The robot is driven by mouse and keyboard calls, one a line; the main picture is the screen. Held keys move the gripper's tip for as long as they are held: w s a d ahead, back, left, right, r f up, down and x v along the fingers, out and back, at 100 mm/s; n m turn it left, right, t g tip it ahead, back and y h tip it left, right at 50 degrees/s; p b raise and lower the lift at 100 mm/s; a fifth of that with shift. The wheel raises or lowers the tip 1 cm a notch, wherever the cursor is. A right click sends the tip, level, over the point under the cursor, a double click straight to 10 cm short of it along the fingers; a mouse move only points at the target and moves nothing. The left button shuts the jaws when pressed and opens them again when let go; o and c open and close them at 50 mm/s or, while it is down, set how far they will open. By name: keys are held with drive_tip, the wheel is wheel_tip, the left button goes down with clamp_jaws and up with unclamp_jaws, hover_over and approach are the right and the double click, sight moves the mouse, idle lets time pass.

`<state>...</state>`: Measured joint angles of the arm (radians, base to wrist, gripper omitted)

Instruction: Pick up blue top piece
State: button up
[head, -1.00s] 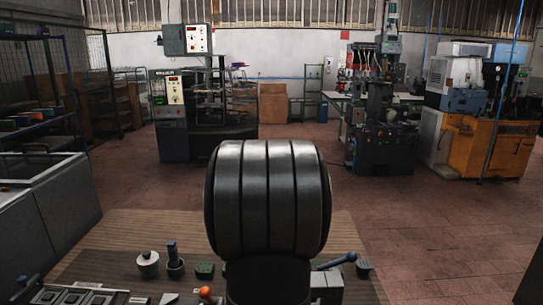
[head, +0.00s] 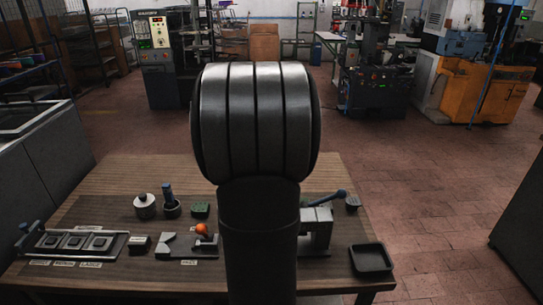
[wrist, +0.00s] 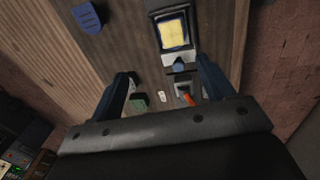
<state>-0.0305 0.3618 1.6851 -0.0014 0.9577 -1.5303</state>
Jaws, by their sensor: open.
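The blue top piece (wrist: 88,17) is a flat, shield-shaped piece with faint marks. It lies on the wooden table at the upper left of the wrist view. I cannot make it out in the head view, where my arm covers the middle of the table. My gripper (wrist: 163,66) is open and empty in the wrist view, its two dark blue fingers wide apart. The piece lies beyond and to the left of the left finger, apart from it.
A dark-framed block with a yellow square face (wrist: 173,31) stands beyond the fingers. A green block (head: 200,209), an orange knob (head: 202,229), a lidded pot (head: 145,205), a lever press (head: 317,225), an empty black tray (head: 371,258) and a left rack (head: 78,243) stand on the table (head: 110,185).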

drive_tip(key=w+d+r+g, duration=0.1)
drive_tip(key=w+d, duration=0.2)
drive_tip(key=w, duration=0.5)
drive_tip(key=w+d+r+g, duration=0.1)
drive_tip(key=w+d+r, duration=0.15)
drive_tip(key=w, duration=0.55)
drive_tip(key=f, duration=1.2)
drive_tip(key=shift+s+d+f, duration=0.1)
drive_tip(key=shift+d+f, duration=0.25)
drive_tip(key=shift+d, duration=0.05)
drive_tip(key=shift+w+f, duration=0.2)
drive_tip(key=shift+f, duration=1.1)
drive_tip(key=shift+w+f, duration=0.15)
drive_tip(key=shift+f, duration=1.15)
drive_tip(key=shift+f, duration=0.25)
